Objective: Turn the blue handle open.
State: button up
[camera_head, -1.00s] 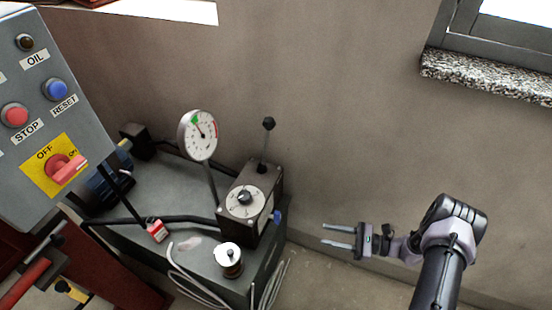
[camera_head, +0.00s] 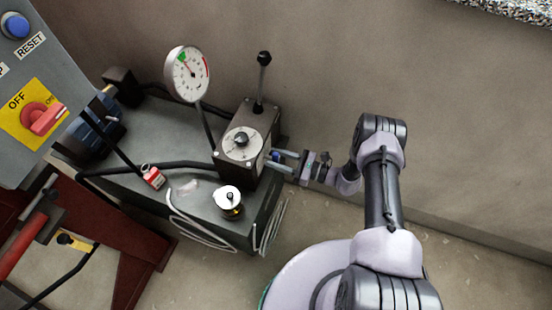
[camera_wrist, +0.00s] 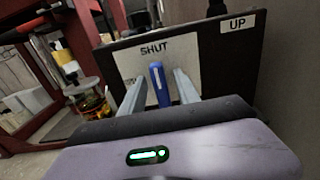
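The blue handle (camera_wrist: 159,84) stands upright in front of a white plate (camera_wrist: 128,62) marked SHUT on the side of the dark valve box (camera_head: 238,165). In the head view only a small bit of the blue handle (camera_head: 276,156) shows, at the box's right side. My gripper (camera_head: 284,160) reaches in from the right. In the wrist view my gripper (camera_wrist: 160,90) is open, with one finger on each side of the blue handle. I see gaps between the fingers and the handle, and cannot tell whether the tips touch the plate.
A white-topped cap (camera_head: 228,197) and looped hoses are in front. A control panel (camera_head: 40,80) is at the left. The wall is close behind.

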jog(key=shift+a, duration=0.1)
grip_shut()
